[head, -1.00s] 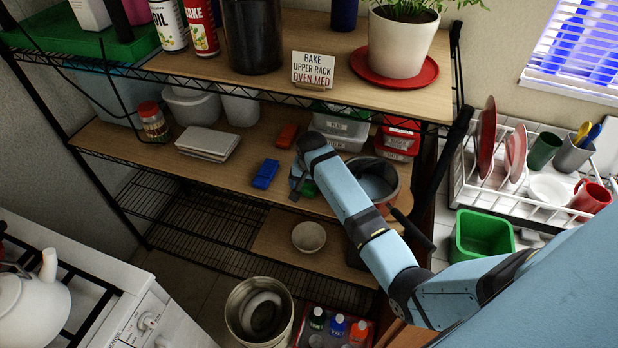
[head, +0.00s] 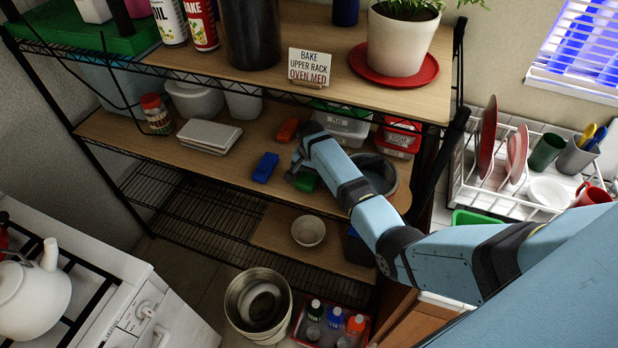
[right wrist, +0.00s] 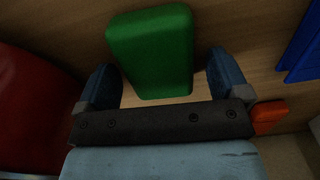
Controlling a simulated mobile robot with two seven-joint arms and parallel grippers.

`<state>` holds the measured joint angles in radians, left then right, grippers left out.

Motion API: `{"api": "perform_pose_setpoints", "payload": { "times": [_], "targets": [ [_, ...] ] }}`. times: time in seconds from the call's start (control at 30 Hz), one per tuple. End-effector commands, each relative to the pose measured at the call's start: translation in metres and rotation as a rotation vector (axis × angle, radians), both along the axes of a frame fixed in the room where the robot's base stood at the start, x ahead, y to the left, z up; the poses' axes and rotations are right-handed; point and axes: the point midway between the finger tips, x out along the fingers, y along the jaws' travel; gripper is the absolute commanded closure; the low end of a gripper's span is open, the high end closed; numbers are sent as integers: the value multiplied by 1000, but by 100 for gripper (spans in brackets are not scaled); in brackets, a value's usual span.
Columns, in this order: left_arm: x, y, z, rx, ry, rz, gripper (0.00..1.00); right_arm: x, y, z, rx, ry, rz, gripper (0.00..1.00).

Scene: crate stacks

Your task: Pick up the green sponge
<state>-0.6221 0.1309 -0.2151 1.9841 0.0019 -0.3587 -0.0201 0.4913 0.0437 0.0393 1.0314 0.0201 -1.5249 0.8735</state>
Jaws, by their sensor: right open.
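The green sponge (right wrist: 152,50) lies on a wooden shelf, filling the space just beyond and between the fingers of my right gripper (right wrist: 162,85) in the right wrist view. The fingers are apart, one on each side of it, and do not visibly grip it. In the head view the green sponge (head: 306,180) shows only partly, beside my right gripper (head: 298,178) on the middle shelf. The gripper and arm cover the rest of it. My left gripper is not in view.
The upper shelf (head: 290,85) overhangs behind. A bowl (head: 308,231) sits on the shelf below.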

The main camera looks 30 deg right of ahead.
Motion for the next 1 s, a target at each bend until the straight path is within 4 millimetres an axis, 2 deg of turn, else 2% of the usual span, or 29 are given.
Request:
{"api": "perform_pose_setpoints", "payload": {
  "times": [0.2,0.43,0.77,0.87,1.0],
  "targets": [
    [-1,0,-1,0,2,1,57,0,0,0,0,-1,0,6],
    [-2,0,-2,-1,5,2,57,0,0,0,-1,-1,0,59],
    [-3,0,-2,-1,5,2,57,1,0,4,0,-1,0,59],
    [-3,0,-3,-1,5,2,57,1,0,17,-1,-4,0,59],
    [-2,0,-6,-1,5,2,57,1,0,45,0,-5,0,59]
  ]
}}
